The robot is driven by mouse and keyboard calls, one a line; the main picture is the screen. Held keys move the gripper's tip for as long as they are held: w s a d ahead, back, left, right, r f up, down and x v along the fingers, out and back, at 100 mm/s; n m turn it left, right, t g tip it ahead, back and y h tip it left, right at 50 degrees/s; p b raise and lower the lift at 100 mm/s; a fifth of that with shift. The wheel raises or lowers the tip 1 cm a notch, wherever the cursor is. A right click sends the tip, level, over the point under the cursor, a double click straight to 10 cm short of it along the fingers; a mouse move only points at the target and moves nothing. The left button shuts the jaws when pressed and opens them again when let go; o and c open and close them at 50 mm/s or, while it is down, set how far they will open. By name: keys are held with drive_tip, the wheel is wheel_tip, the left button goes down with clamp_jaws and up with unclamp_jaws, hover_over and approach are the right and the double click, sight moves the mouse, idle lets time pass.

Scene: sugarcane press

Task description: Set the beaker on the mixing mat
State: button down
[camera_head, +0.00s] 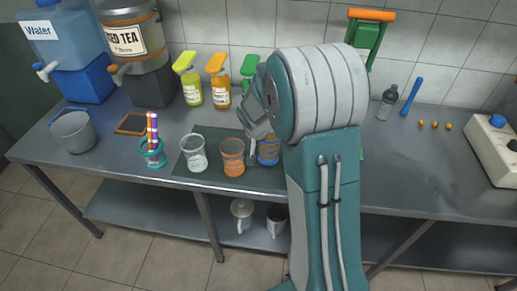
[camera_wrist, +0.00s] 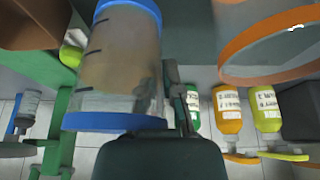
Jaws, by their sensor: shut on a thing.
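The blue-rimmed clear beaker (camera_head: 268,154) is at the right part of the dark green mixing mat (camera_head: 213,181), partly hidden behind my arm. My gripper (camera_head: 254,146) is shut on it from the side. In the wrist view the beaker (camera_wrist: 115,65) fills the upper left, with blue bands at both ends and dark marks on its wall. A finger of my gripper (camera_wrist: 177,98) lies along its side. The beaker looks upright in the head view. I cannot tell whether its base touches the mat.
An orange beaker (camera_head: 232,158) and a white-rimmed beaker (camera_head: 194,155) stand on the mat, left of my gripper. A teal cup with straws (camera_head: 153,158) is farther left. Yellow (camera_head: 192,88) and orange (camera_head: 220,92) bottles stand behind. A green press (camera_head: 368,40) is behind my arm.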

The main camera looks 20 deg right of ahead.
drive_tip(key=shift+w+d+f, duration=0.1)
drive_tip(key=shift+w+f, duration=0.05)
drive_tip(key=shift+f, duration=0.05)
drive_tip(key=shift+w+f, duration=0.15)
drive_tip(key=shift+f, duration=1.5)
drive_tip(key=shift+f, duration=0.1)
drive_tip(key=c, duration=0.8)
unclamp_jaws()
